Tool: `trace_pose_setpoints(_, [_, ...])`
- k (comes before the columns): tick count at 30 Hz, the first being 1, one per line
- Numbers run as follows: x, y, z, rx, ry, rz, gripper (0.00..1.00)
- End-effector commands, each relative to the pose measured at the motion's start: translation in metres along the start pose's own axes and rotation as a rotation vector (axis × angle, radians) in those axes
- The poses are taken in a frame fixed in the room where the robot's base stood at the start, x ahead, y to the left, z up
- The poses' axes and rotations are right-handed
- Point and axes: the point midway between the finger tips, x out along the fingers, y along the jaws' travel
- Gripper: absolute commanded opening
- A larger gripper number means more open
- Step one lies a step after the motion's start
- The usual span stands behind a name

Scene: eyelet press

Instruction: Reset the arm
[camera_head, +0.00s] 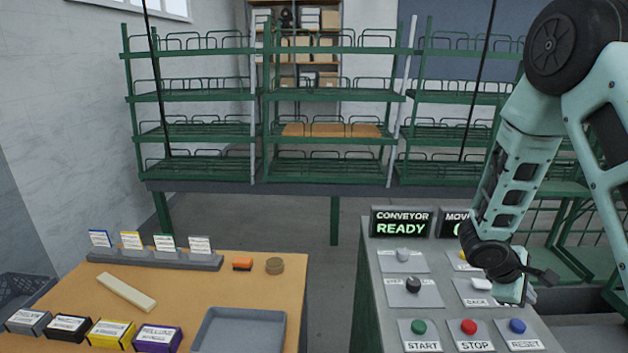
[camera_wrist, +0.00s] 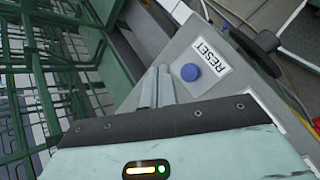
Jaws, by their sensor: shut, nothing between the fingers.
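My arm reaches in from the upper right in the head view, bent downward over the grey control panel (camera_head: 385,335). My gripper (camera_head: 522,290) hangs above the right side of the panel, behind the blue RESET button (camera_head: 517,326). In the wrist view my gripper's fingers (camera_wrist: 155,88) are shut and empty. The blue button (camera_wrist: 191,72) is beside the fingertips, to their right, with its RESET label next to it. I cannot tell the exact height of the fingers over the panel.
Green START (camera_head: 418,327) and red STOP (camera_head: 469,327) buttons sit left of RESET. Knobs and a "CONVEYOR READY" display (camera_head: 402,222) stand farther back. A wooden table (camera_head: 215,285) with coloured boxes and a grey tray (camera_head: 238,312) is at left. Green racks (camera_head: 330,135) stand behind.

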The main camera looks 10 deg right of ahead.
Motion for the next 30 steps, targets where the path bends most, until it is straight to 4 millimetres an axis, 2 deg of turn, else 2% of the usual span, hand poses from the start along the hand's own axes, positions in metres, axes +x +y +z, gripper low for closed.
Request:
trace_pose_setpoints(2, [-0.019,-0.010,-0.008,0.012,0.029,-0.018,0.00])
trace_pose_setpoints(5, [-0.059,-0.035,-0.021,0.036,0.086,-0.072,0.00])
trace_pose_setpoints(11, [-0.164,-0.120,-0.034,0.057,0.259,-0.242,0.00])
trace_pose_setpoints(15, [-0.228,-0.189,-0.026,0.037,0.391,-0.370,0.00])
trace_pose_setpoints(18, [-0.265,-0.234,-0.014,0.011,0.477,-0.453,0.00])
trace_pose_setpoints(21, [-0.289,-0.269,0.000,-0.011,0.541,-0.520,0.00])
trace_pose_setpoints(24, [-0.304,-0.290,0.010,-0.026,0.583,-0.566,0.00])
trace_pose_setpoints(27, [-0.311,-0.301,0.016,-0.035,0.602,-0.590,0.00])
trace_pose_setpoints(30, [-0.314,-0.304,0.018,-0.036,0.606,-0.598,0.00])
